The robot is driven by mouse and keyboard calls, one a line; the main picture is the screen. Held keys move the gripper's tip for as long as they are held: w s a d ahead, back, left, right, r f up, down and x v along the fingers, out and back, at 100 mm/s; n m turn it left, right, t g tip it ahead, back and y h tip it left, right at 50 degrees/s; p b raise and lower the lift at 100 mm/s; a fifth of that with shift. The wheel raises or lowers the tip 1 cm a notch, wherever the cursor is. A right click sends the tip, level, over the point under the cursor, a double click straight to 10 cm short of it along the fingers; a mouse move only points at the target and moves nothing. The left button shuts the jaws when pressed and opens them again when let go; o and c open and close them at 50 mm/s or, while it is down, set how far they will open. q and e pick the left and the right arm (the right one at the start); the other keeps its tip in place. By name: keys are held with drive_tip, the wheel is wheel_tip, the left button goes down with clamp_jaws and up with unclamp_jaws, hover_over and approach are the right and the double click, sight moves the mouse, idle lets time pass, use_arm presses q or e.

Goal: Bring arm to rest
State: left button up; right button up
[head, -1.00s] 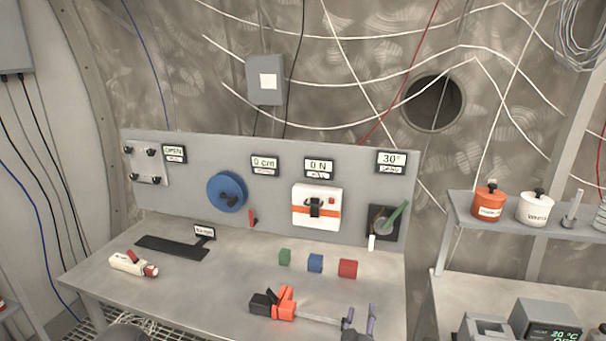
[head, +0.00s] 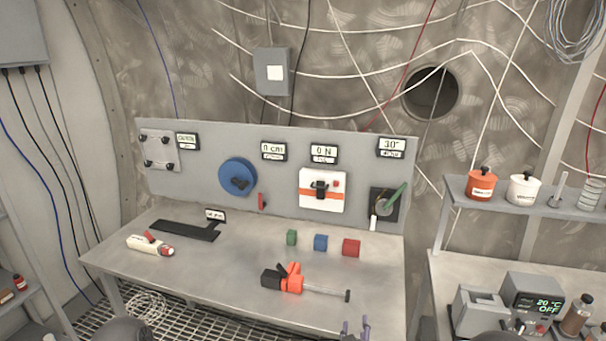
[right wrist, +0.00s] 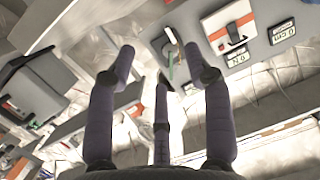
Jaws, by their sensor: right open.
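My right gripper (head: 357,328) shows only by its purple fingertips at the bottom edge of the head view, in front of the table (head: 225,285). In the right wrist view its purple fingers (right wrist: 160,80) are spread apart with nothing between them. An orange and black clamp-like tool with a grey bar (head: 325,291) lies on the table, apart from the fingertips in the picture. My left gripper is not in view.
Green (head: 291,237), blue (head: 320,242) and red (head: 351,247) blocks stand on the table before the upright panel (head: 275,190). A white device (head: 150,245) lies at the left. A shelf (head: 520,205) with pots and a digital-display device (head: 535,305) are at the right.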

drive_tip(key=s+a+f+g+y, duration=0.15)
drive_tip(key=s+f+g, duration=0.35)
drive_tip(key=f, duration=0.5)
drive_tip(key=s+a+f+g+y, duration=0.1)
drive_tip(key=s+f+g+y, duration=0.2)
drive_tip(key=s+f, duration=0.6)
drive_tip(key=s+a+f+g+y, duration=0.2)
drive_tip(key=s+f+g, duration=0.5)
drive_tip(key=s, duration=0.8)
drive_tip(key=shift+x, duration=1.25)
drive_tip(key=shift+s+d, duration=0.1)
drive_tip(key=shift+d, duration=0.1)
